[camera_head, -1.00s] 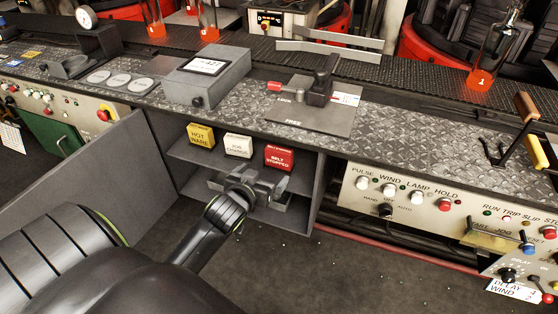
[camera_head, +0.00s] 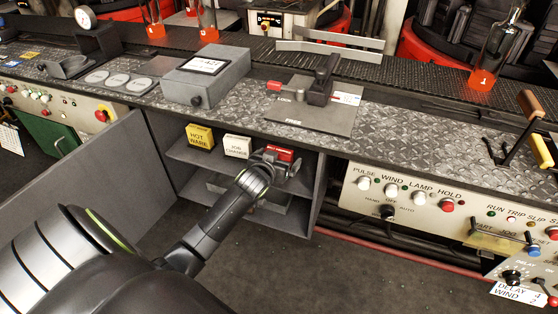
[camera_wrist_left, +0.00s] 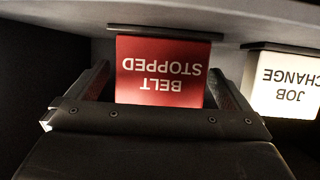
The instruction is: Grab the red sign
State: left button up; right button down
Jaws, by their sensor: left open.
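The red sign (camera_head: 279,152) stands on the upper shelf of the open cubby, at the right end of a row of signs. In the left wrist view the red sign (camera_wrist_left: 160,71) reads "BELT STOPPED" upside down. My left gripper (camera_head: 277,161) is in front of it and hides its lower part in the head view. In the left wrist view the open fingers of my left gripper (camera_wrist_left: 158,88) lie on either side of the sign, with a gap at each side. Whether the fingers touch it I cannot tell. My right gripper is not in view.
A white "JOB CHANGE" sign (camera_head: 237,146) stands beside the red one, with a yellow "HOT WARE" sign (camera_head: 199,137) further left. The shelf (camera_head: 180,153) is under a metal counter (camera_head: 400,139). A panel of knobs (camera_head: 405,197) is to the right.

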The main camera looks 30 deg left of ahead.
pick_arm(q)
jog(key=shift+x, duration=1.35)
jog(key=c, duration=1.1)
